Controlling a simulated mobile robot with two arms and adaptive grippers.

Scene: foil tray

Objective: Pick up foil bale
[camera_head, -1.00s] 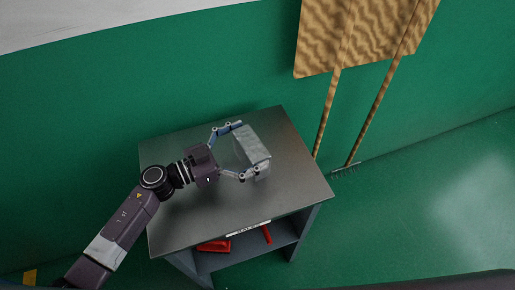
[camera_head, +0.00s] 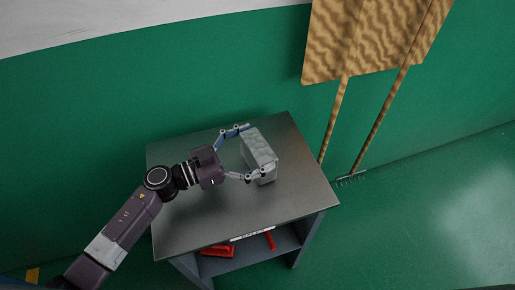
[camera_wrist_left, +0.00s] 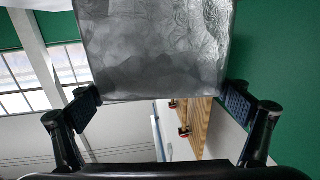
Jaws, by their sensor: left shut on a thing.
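The foil bale (camera_head: 259,150) is a silvery, crinkled block above the grey tabletop in the head view. In the left wrist view the foil bale (camera_wrist_left: 158,48) fills the upper middle. My left gripper (camera_head: 256,151) comes in from the left and is shut on the bale, one finger at each end. Its finger pads also show beside the bale's lower corners in the left wrist view (camera_wrist_left: 161,104). Whether the bale touches the tabletop is hard to tell. My right gripper is not in view.
The metal table (camera_head: 298,190) has a bare top around the bale and red items (camera_head: 217,251) on its lower shelf. A green wall stands behind. The green floor at right is clear.

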